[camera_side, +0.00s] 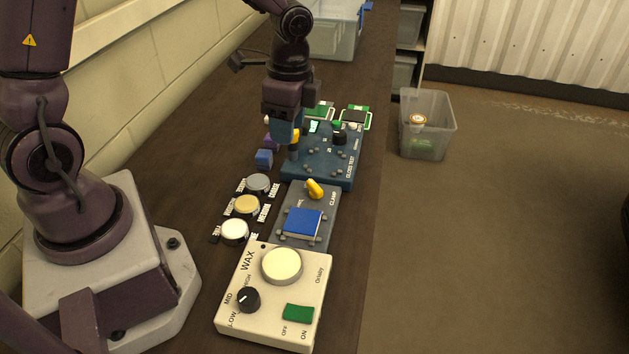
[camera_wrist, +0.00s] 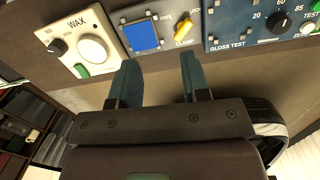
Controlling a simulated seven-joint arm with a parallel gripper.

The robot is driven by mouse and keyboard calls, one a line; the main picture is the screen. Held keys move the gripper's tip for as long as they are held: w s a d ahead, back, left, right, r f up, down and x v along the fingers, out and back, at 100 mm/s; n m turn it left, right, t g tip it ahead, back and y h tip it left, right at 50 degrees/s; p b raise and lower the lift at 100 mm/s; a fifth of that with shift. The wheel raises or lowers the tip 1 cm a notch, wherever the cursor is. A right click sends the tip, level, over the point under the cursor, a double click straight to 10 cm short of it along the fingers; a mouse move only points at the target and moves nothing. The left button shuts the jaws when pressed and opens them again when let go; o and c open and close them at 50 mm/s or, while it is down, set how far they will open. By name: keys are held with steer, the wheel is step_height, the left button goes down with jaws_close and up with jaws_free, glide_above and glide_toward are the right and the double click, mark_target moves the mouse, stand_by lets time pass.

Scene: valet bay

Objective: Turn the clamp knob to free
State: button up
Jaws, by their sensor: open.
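The clamp knob (camera_side: 314,189) is a yellow elongated handle on the grey clamp panel (camera_side: 317,245). It sits beside a blue square block (camera_side: 303,223) and lies slanted. In the wrist view the clamp knob (camera_wrist: 182,25) is between the FREE and LOCK lettering; I cannot tell surely which it points to. My gripper (camera_side: 284,143) is over the near-left part of the gloss test panel, behind the knob in the side view and apart from it. In the wrist view my gripper (camera_wrist: 160,77) has its two teal fingers spread with nothing between them.
The white WAX box (camera_side: 250,275) stands nearest, with a black dial and green switch. The blue gloss test panel (camera_side: 325,165) is behind the clamp panel. Three round tins (camera_side: 246,206) stand to the left. A clear bin (camera_side: 428,125) is beyond the bench's right edge.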

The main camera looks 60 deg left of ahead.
mark_target(315, 185)
steer(key=w+f+m, duration=0.2)
steer(key=w+m, duration=0.3)
steer(key=m, duration=0.3)
steer(key=shift+t, duration=0.4)
steer(key=f, duration=0.8)
steer(key=d+f, duration=0.1)
steer(key=f, duration=0.4)
steer(key=shift+s, duration=0.15)
jaws_close()
